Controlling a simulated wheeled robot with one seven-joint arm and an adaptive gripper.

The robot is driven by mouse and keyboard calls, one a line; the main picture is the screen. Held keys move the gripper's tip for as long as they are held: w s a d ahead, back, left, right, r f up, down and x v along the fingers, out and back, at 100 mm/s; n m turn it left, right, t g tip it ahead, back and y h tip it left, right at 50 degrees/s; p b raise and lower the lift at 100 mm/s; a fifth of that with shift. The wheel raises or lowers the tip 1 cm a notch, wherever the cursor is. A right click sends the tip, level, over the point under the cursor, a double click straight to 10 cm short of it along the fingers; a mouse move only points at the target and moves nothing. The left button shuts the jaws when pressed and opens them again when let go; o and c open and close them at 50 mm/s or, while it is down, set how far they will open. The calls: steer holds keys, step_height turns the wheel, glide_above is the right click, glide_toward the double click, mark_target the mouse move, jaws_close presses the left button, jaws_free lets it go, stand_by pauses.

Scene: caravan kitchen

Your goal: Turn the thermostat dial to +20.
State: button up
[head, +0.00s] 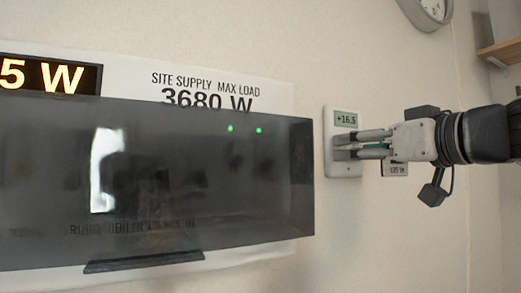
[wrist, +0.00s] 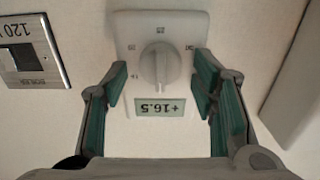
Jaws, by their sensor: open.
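The thermostat (head: 342,168) is a white wall plate with a small display reading +16.5. In the wrist view the thermostat (wrist: 190,27) appears upside down, with its round white dial (wrist: 160,64) and the display (wrist: 166,107) in sight. My gripper (head: 345,146) reaches in from the right, in front of the plate, and hides the dial in the head view. In the wrist view my gripper (wrist: 159,82) is open, with one green-padded finger on each side of the dial. Gaps show between the pads and the dial, and nothing is held.
A dark screen-like panel (head: 220,190) stands left of the thermostat, before a sign (head: 207,90) reading 3680 W. A lit display (head: 50,75) ends in "5 W". A switch plate (wrist: 33,58) is beside the thermostat. A clock (head: 428,10) and shelf (head: 500,50) are up right.

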steer(key=shift+w, duration=0.1)
steer(key=c, duration=1.1)
steer(key=shift+c, duration=0.2)
steer(key=shift+m+b, duration=0.35)
steer(key=shift+m, duration=0.05)
steer(key=m, duration=1.5)
steer(key=m+b, duration=0.1)
steer(key=m, duration=0.6)
steer(key=shift+d+f+m, duration=0.15)
steer(key=shift+f+m, duration=0.15)
steer(key=shift+m, duration=0.1)
